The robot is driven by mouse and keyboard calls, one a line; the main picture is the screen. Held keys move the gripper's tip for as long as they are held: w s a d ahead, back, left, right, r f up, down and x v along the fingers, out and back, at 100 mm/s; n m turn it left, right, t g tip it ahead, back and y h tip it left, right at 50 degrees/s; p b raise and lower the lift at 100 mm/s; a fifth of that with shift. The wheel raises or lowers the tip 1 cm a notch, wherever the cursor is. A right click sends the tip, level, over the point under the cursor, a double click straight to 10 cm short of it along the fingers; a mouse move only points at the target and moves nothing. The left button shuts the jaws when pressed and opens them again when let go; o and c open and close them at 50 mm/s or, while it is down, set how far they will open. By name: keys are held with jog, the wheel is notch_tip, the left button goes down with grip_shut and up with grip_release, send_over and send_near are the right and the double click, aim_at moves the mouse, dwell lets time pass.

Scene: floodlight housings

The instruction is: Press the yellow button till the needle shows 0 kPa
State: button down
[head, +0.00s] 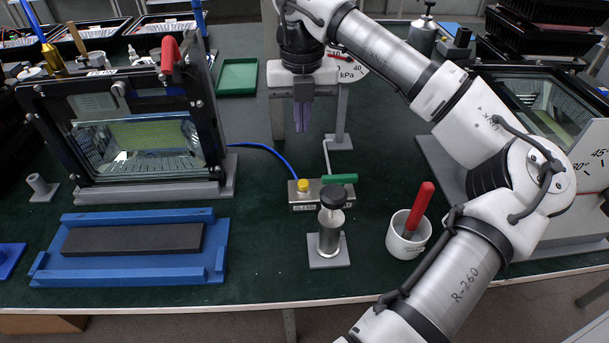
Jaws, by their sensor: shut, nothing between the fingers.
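The yellow button (303,186) sits on top of a small metal block (308,208) near the middle of the table. My gripper (302,128) is shut and empty, pointing down, above and behind the button in the picture and apart from it. The pressure gauge (352,70) is a white dial marked kPa on a grey post. My gripper and arm cover much of its face. A short red mark shows on the dial, but I cannot read where the needle points.
A green lever (338,178) lies on the block's right side. A black-knobbed metal cylinder (331,237) stands close in front. A white cup (407,236) holds a red-handled tool. A blue hose (265,148) runs left to the floodlight housing (145,190). A blue fixture (130,275) lies front left.

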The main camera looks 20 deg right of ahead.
aim_at(303, 182)
dwell(0.4)
notch_tip(303, 182, down, 14)
jog(key=shift+r+p, duration=0.1)
jog(key=shift+p, duration=1.1)
jog(key=shift+f, duration=0.2)
